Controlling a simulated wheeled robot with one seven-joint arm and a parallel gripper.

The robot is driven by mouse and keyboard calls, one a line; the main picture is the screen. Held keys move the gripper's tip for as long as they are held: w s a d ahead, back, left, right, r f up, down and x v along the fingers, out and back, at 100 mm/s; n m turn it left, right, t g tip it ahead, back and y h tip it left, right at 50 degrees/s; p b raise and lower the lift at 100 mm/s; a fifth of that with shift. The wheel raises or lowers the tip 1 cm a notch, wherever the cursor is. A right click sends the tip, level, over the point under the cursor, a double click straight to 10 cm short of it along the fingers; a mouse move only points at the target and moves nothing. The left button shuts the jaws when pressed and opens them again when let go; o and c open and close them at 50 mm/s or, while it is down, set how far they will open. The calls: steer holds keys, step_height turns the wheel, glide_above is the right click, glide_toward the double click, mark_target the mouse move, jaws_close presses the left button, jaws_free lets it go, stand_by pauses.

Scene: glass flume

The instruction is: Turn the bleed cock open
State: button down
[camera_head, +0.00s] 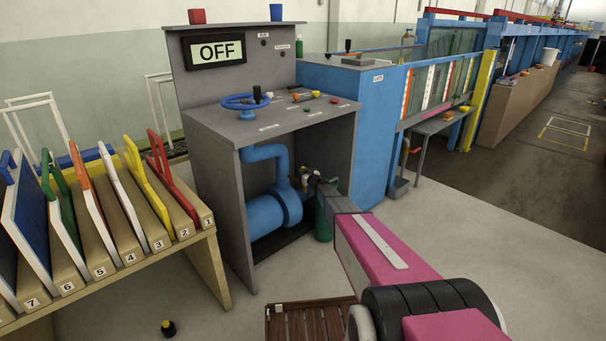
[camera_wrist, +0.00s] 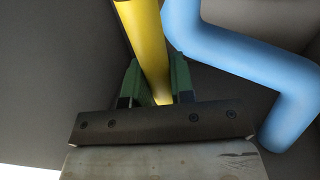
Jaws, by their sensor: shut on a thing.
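In the wrist view a yellow bar (camera_wrist: 148,38), which looks like the bleed cock's handle, runs from the top edge down between the green fingers of my gripper (camera_wrist: 156,78). The fingers are shut on it, one on each side. The bar's upper end is cut off, and the cock's body and passage cannot be made out. In the head view my gripper (camera_head: 311,180) is inside the open front of the grey console (camera_head: 220,160), just right of the blue pump (camera_head: 266,214). There the handle is too small to tell clearly.
A blue pipe (camera_wrist: 240,58) bends close to the right of my gripper. A green cylinder (camera_head: 322,222) stands below my arm. The console carries a blue handwheel (camera_head: 240,101) and a display reading OFF (camera_head: 216,51). A rack of numbered boards (camera_head: 215,255) stands left; wooden slats (camera_head: 305,322) lie in front.

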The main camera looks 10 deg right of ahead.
steer(key=shift+f, duration=0.1)
steer(key=c, duration=1)
jaws_free()
steer(key=v, duration=1.1)
